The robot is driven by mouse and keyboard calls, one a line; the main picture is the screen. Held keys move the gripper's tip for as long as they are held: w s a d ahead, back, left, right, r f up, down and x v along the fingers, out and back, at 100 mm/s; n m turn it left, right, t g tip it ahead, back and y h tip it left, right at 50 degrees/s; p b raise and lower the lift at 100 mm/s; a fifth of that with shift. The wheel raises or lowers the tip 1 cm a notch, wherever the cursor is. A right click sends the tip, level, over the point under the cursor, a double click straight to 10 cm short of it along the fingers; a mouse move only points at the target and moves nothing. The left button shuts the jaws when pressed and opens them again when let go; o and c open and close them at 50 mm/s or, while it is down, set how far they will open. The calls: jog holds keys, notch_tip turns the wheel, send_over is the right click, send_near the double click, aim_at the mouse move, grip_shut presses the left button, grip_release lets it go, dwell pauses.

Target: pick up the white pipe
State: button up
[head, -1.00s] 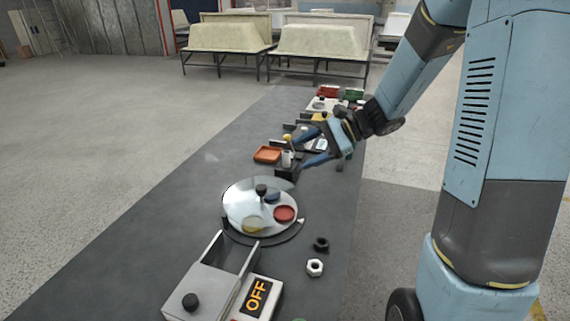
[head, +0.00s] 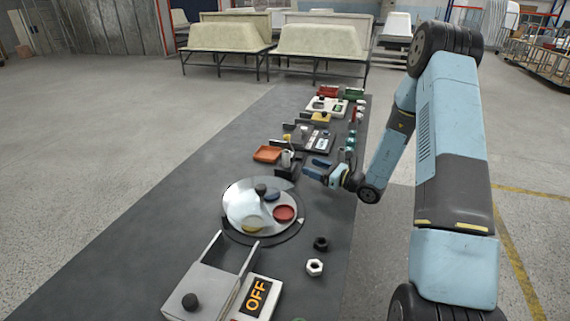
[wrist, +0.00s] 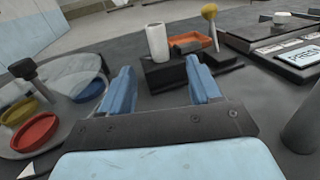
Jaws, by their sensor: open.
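The white pipe (wrist: 157,43) is a short upright cylinder in the wrist view, beyond my fingertips and between their lines. It is small in the head view (head: 286,158), standing by a dark block near the orange tray. My gripper (head: 311,168) is to the right of the pipe in the head view, with its blue fingers pointing left toward it. In the wrist view my gripper (wrist: 160,74) is open, with nothing between the fingers. The pipe is apart from both fingers.
The orange tray (head: 267,154) lies just behind the pipe. A round glossy disc (head: 238,208) with coloured dishes is on the near side. A yellow-topped knob (wrist: 209,12) stands right of the pipe in the wrist view. A box marked OFF (head: 257,297) is in front.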

aim_at(286, 162)
jog(key=x, duration=1.3)
jog(key=shift+w+a, duration=0.15)
jog(key=shift+a, duration=0.15)
jog(key=c, duration=1)
